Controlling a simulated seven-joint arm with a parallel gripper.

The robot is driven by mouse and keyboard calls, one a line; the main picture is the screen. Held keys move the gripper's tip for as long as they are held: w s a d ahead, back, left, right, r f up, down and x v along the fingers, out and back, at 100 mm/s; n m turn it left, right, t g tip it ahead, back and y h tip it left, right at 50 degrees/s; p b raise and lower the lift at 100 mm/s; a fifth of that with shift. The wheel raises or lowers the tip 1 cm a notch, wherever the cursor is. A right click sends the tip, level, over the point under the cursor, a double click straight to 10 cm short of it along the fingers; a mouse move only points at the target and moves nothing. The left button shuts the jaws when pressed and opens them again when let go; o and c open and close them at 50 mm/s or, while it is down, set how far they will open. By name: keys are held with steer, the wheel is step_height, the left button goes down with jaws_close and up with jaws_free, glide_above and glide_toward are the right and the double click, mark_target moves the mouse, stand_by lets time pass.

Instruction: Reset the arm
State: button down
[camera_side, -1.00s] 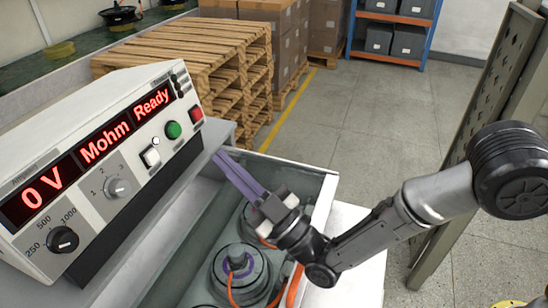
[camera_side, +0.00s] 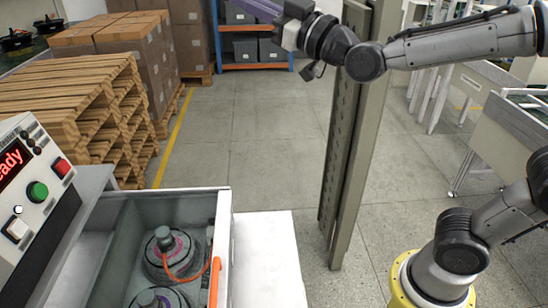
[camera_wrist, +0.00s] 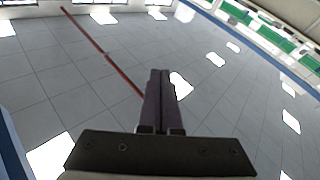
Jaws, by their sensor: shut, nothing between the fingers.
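My gripper (camera_side: 262,7) is at the top middle of the side view, with its purple fingers reaching to the upper left and partly cut off by the frame edge. It is raised well above the bin and the tester, in free air. In the wrist view my gripper (camera_wrist: 160,75) shows its two dark fingers pressed together with nothing between them. My arm comes in from the right of the side view, nearly level at its upper part, down to a yellow base ring at the bottom right.
A grey bin (camera_side: 222,230) holds hub motors (camera_side: 168,255) with an orange cable. The tester (camera_side: 28,195) stands at the left. A perforated metal post (camera_side: 350,150) rises close to my arm. Pallets (camera_side: 70,110) and a shelf (camera_side: 252,45) stand behind. The floor between is clear.

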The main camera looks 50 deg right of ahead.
steer(key=s+d+f+m+g+h, duration=0.1)
steer(key=s+d+f+m+g, duration=0.1)
steer(key=s+f+g, duration=0.5)
steer(key=s+d+f+m+g+h, duration=0.1)
steer(key=s+d+f+g, duration=0.4)
steer(key=s+f, duration=1.4)
steer(key=m+g, duration=0.1)
steer(key=g, duration=0.2)
steer(key=shift+s+h, duration=0.2)
steer(key=shift+h, duration=0.1)
